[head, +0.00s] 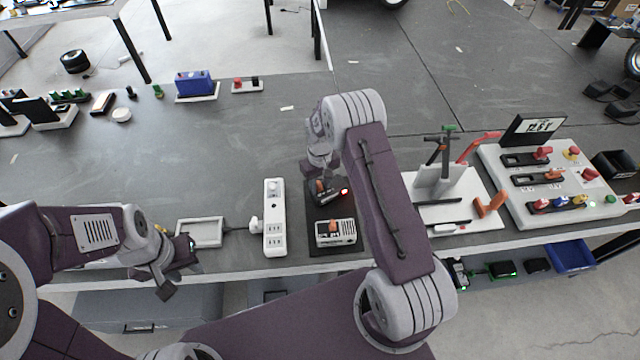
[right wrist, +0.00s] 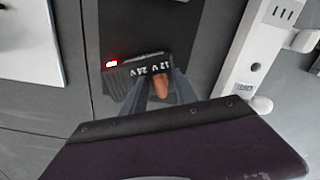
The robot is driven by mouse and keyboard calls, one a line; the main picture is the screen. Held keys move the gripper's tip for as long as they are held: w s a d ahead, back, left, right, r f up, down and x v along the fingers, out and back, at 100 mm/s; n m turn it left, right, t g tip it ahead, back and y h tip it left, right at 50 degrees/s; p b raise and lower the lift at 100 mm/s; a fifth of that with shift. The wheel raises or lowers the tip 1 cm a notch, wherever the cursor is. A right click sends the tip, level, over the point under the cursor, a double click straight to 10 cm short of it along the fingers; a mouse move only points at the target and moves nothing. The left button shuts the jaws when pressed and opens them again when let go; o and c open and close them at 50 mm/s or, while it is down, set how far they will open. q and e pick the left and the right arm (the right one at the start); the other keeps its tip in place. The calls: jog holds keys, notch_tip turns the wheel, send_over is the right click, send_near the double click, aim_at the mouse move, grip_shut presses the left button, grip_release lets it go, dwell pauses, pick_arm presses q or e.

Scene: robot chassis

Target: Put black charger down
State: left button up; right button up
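The black charger (head: 327,194) has an orange handle and a lit red lamp. It lies over the back part of a dark mat (head: 318,212) in the head view, set at a slant. In the right wrist view the charger (right wrist: 138,72) shows "12V 24V" lettering. My right gripper (right wrist: 160,84) has its fingers on both sides of the orange handle and appears shut on it. My right arm partly hides the charger in the head view. I cannot tell whether the charger touches the mat. My left gripper (head: 178,268) is open and empty near the table's front edge.
A white charger with an orange handle (head: 336,236) stands on the mat's front part. A white power strip (head: 274,232) is left of the mat, beside a shallow white tray (head: 200,233). A white tool stand (head: 462,212) and control panel (head: 535,205) are at right.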

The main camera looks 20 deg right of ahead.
jog(key=shift+r, duration=0.15)
notch_tip(320, 180, up, 12)
jog(key=b, duration=0.1)
jog(key=s+a+r+m, duration=0.1)
jog(key=s, duration=0.9)
jog(key=s+a+t, duration=0.1)
jog(key=s+a, duration=0.1)
jog(key=s, duration=0.9)
jog(key=shift+r+m, duration=0.4)
jog(key=shift+s, duration=0.2)
jog(key=shift+w, duration=0.1)
